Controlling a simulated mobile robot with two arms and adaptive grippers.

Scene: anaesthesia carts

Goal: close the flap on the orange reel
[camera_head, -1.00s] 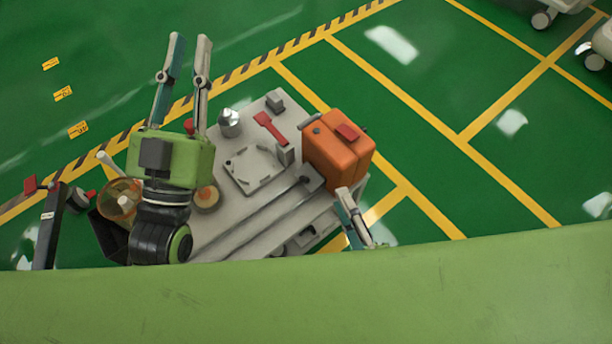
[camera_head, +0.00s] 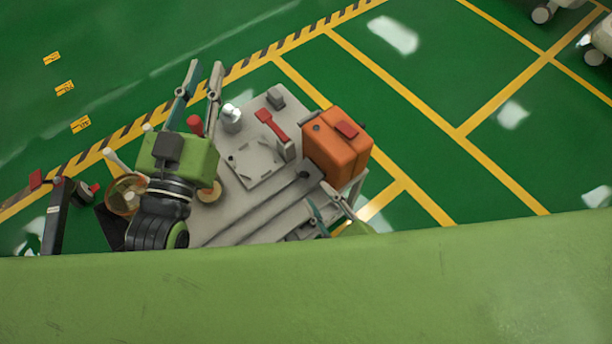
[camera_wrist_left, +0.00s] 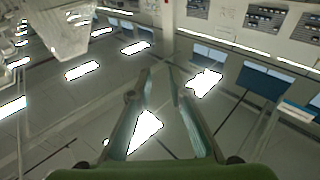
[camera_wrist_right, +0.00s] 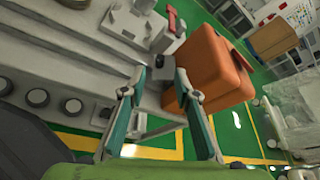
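The cart top (camera_head: 235,222) carries a red-handled tool (camera_head: 271,125), a silver round item (camera_head: 231,117), a square frame (camera_head: 254,163) and a grey block (camera_head: 276,96). A dark post (camera_head: 58,215) stands left of the cart. Green floor right of the orange case is free.

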